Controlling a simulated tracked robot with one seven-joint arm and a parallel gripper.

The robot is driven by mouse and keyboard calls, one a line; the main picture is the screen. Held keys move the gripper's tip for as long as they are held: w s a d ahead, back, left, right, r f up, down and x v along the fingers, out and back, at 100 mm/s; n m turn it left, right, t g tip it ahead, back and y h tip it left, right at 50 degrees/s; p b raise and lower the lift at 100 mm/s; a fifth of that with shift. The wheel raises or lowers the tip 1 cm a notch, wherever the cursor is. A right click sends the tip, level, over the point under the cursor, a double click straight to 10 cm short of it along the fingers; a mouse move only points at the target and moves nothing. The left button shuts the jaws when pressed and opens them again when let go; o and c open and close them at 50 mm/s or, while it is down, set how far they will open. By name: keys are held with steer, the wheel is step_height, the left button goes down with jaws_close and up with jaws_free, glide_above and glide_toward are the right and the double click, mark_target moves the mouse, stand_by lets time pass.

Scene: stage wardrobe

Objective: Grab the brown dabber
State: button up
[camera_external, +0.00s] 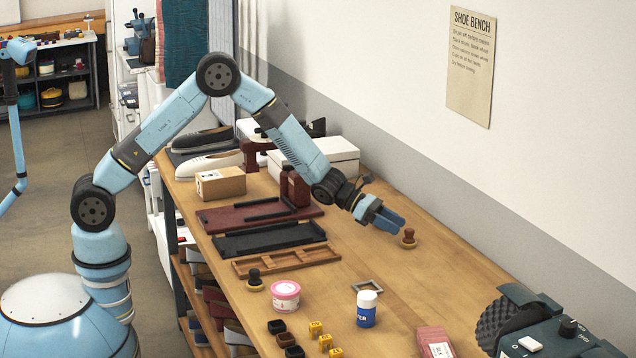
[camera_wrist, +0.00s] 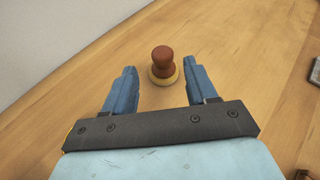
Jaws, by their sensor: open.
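The brown dabber (camera_external: 408,237) stands upright on the wooden bench, near its wall side, with a brown knob on a pale yellowish round base. In the wrist view the dabber (camera_wrist: 163,62) stands just beyond the fingertips, between their lines and a little nearer the right finger. My gripper (camera_external: 398,224) is low over the bench just left of the dabber. In the wrist view my gripper (camera_wrist: 158,72) has its two blue fingers spread wide with nothing between them. A similar dabber with a black knob (camera_external: 255,278) stands at the bench's front side.
A grey square frame (camera_external: 367,286), a blue bottle with a white cap (camera_external: 366,310) and a pink-white jar (camera_external: 286,296) stand nearer the camera. Trays (camera_external: 270,240) lie left of my gripper. A dark machine with a brush (camera_external: 550,325) is at lower right. Bare wood surrounds the brown dabber.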

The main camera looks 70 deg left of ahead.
mark_target(410, 229)
steer(key=shift+x, duration=2.85)
steer(key=shift+s+d+r, duration=0.1)
steer(key=shift+d+r, duration=0.05)
jaws_close()
